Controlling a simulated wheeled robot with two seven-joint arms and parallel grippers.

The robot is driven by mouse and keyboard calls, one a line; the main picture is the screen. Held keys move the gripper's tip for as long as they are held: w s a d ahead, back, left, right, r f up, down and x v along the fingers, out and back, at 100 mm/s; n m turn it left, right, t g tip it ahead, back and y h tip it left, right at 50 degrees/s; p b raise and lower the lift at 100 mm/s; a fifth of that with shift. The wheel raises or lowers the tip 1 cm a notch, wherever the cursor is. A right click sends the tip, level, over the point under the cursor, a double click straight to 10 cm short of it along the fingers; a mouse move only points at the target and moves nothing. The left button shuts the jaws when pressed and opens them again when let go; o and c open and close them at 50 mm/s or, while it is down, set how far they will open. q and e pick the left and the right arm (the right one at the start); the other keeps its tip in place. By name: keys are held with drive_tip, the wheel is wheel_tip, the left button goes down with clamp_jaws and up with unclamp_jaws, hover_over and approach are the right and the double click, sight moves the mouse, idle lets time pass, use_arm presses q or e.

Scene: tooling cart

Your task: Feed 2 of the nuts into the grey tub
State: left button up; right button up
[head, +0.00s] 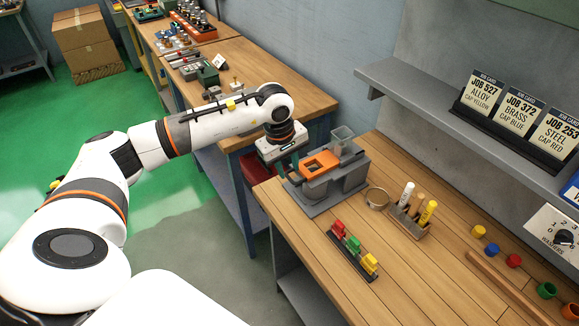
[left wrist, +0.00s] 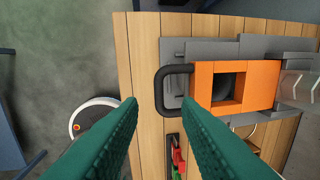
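A grey feeder (head: 352,177) with an orange slide (head: 320,164) and a clear hopper (head: 342,138) stands at the bench's left end. In the left wrist view the orange slide (left wrist: 260,85) has a square dark opening and a black loop handle (left wrist: 160,92). My left gripper (head: 294,166) is at the handle end of the feeder. In the left wrist view its green fingers (left wrist: 160,104) are apart, with the handle showing between and beyond their tips; contact is not clear. My right gripper is out of view.
A rack of red, green and yellow pieces (head: 352,252) lies in front of the feeder. A grey shelf (head: 450,125) overhangs the back.

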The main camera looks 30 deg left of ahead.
sight(290, 178)
use_arm(q)
drive_tip(key=shift+w+f+p, duration=0.2)
drive_tip(key=shift+f+p, duration=0.15)
drive_tip(key=shift+f, duration=1.2)
drive_tip(key=shift+c, duration=0.2)
clamp_jaws()
